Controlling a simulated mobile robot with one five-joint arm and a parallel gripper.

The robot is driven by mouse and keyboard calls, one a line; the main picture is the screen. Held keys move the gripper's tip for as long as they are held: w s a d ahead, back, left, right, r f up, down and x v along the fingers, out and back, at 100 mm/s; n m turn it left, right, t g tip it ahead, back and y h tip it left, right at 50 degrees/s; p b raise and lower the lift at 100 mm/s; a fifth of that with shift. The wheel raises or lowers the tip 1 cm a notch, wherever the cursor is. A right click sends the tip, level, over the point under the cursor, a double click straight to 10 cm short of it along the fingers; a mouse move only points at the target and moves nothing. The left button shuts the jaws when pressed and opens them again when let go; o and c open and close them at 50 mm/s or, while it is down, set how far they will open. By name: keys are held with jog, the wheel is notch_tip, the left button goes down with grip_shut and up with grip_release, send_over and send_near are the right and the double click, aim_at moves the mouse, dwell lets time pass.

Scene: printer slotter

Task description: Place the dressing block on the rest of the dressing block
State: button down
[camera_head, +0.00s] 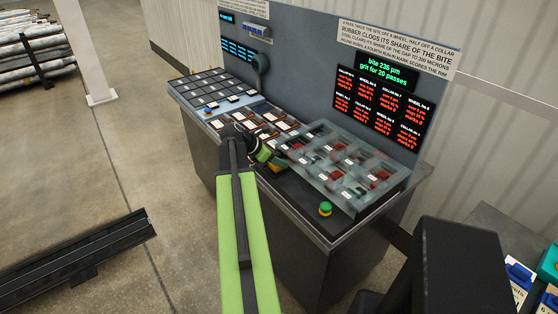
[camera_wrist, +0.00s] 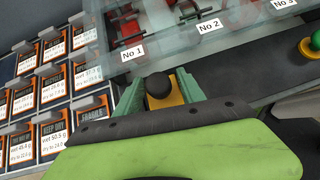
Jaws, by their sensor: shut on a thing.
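My gripper (camera_wrist: 160,94) is shut on a yellow-orange piece with a round black knob (camera_wrist: 158,85), which I take to be the dressing block. Its two green fingers stand on either side of the piece. In the head view the gripper (camera_head: 266,157) is over the front of the console, with the yellow piece (camera_head: 279,168) at the dark front strip. My arm and wrist hide part of this spot. I cannot make out the rest of the dressing block, nor whether the piece touches the surface below.
A clear-covered box (camera_head: 345,165) with numbered bays stands right beside the gripper. A green button (camera_head: 325,208) is on the front strip to the right. Orange-edged cards (camera_head: 270,117) and a dark tile grid (camera_head: 210,88) lie to the left. An upright screen panel (camera_head: 380,100) closes the back.

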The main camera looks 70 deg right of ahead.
jog(key=shift+f, duration=0.1)
jog(key=c, duration=0.7)
grip_release()
jog(key=p+v, duration=0.8)
jog(key=v, duration=0.4)
jog(key=shift+a, duration=0.1)
